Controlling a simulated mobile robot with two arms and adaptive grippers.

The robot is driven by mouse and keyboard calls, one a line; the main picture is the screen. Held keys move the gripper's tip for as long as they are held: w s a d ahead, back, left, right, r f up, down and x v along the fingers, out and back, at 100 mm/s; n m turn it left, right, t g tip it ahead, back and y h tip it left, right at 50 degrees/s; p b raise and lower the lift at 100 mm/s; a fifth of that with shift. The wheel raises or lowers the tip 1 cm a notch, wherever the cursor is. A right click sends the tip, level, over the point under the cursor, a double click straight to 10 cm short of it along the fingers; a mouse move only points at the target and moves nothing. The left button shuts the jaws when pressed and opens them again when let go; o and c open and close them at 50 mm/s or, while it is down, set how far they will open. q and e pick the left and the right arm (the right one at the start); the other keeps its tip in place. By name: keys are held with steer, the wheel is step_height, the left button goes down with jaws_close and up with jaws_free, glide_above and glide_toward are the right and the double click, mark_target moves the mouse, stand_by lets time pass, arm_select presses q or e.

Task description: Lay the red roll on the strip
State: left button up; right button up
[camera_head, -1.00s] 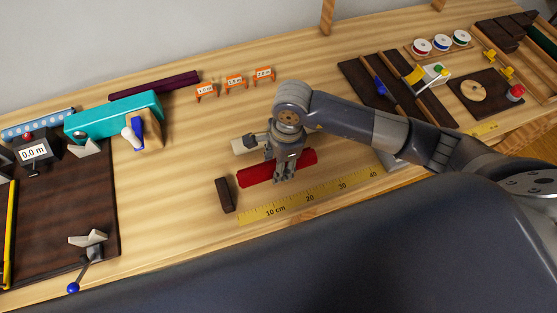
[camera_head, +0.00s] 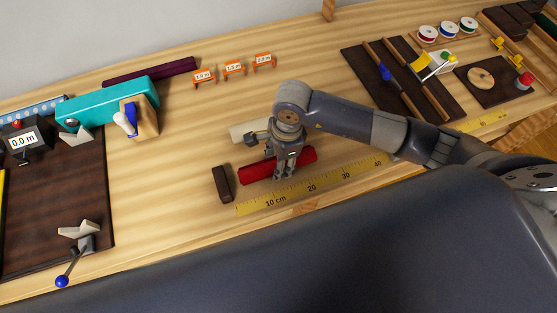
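The red roll (camera_head: 257,171) lies crosswise under my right gripper (camera_head: 284,174), whose fingers come down around its middle and hide that part. The gripper appears shut on it. The yellow strip (camera_head: 325,187) with centimetre marks lies flat on the bench, nearer to me than the roll and roughly parallel to it. The roll shows just behind the strip, not over it; whether it touches the bench I cannot tell. My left gripper is not in view.
A dark block (camera_head: 222,184) stands left of the roll, close to the strip's left end. A cream bar (camera_head: 250,131) lies behind the gripper. Small orange stands (camera_head: 234,68) are farther back. A dark rack (camera_head: 405,82) stands at right. Bench left of the block is clear.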

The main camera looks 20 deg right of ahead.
steer(key=o, duration=1.2)
steer(key=r, duration=0.4)
steer(key=d+r, duration=0.1)
steer(key=r, duration=0.7)
steer(key=shift+d, duration=0.25)
